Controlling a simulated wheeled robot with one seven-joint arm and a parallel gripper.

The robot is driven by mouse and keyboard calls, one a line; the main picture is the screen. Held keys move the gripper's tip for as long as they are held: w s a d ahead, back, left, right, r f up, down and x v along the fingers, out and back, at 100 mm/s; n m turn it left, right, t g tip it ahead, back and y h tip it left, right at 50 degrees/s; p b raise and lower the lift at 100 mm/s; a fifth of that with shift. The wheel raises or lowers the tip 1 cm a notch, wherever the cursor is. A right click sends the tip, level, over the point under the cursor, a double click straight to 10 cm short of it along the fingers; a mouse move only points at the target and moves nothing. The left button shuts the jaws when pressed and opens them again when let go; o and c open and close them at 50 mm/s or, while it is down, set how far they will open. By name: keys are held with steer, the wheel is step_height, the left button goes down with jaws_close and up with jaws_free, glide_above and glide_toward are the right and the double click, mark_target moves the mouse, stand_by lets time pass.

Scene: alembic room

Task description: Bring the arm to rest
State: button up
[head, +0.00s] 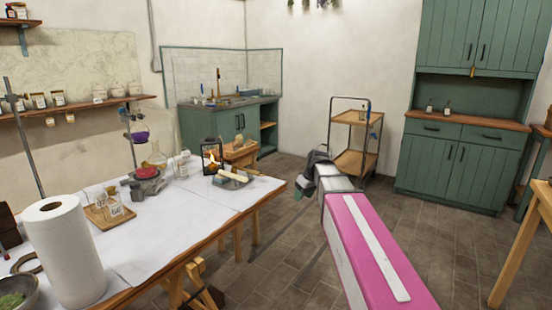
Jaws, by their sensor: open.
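My arm, pink and white, reaches forward from the lower right of the head view. My gripper (302,186) is at its far end, in front of the floor and just beyond the right end of the white-topped table (180,240). The fingers are small and dark in this view. They are apart, and I see nothing held between them. The gripper appears clear of the table edge, though its exact distance is hard to judge.
The table carries a paper towel roll (65,258), a wooden tray (108,216) with glass beakers, a lantern (212,155) and a flask. A wooden trolley (357,118) stands behind the gripper. A green cabinet (455,160) is at right. Tiled floor is open between.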

steer(key=s+d+f+m+g+h, duration=0.1)
steer(key=s+d+f+m, duration=0.2)
steer(key=s+f, duration=0.7)
steer(key=s+d+f+m+g+h, duration=0.1)
steer(key=s+d+f+m, duration=0.3)
steer(key=s+f, duration=0.6)
steer(key=shift+s+d+f+m+h, duration=0.15)
steer(key=shift+d+f+m+h, duration=0.2)
steer(key=shift+f+h, duration=0.25)
